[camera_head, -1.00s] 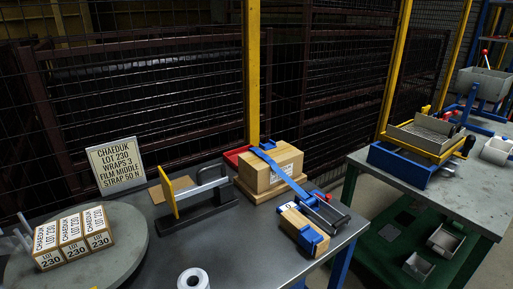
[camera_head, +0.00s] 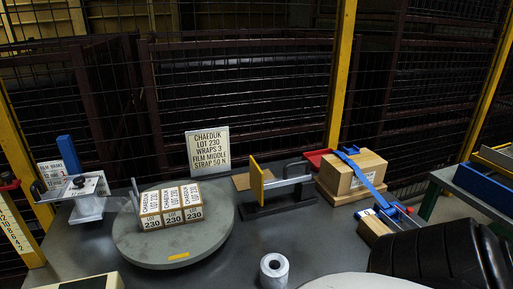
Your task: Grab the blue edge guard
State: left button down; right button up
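A blue strap (camera_head: 358,168) crosses the top of a labelled cardboard box (camera_head: 344,182) at the back right of the grey table. A small blue piece (camera_head: 348,150) shows at its far top edge. More blue parts (camera_head: 392,209) sit by a light wooden block (camera_head: 374,227) in front of the box. I cannot tell surely which blue piece is the edge guard. Neither gripper's fingertips show. A pale rounded shape (camera_head: 362,282) and a black ribbed shape (camera_head: 438,252) at the lower right look like parts of my own arm.
A round grey turntable (camera_head: 172,250) holds several labelled boxes (camera_head: 171,207) at the left. A sign (camera_head: 208,151) stands behind it. A yellow-plated stand (camera_head: 257,183) is between turntable and box. A white roll (camera_head: 273,270) is at the front. A mesh fence closes the back.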

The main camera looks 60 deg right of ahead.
aim_at(355, 150)
jog(key=u, duration=0.6)
jog(key=k, duration=1.55)
jog(key=z, duration=0.75)
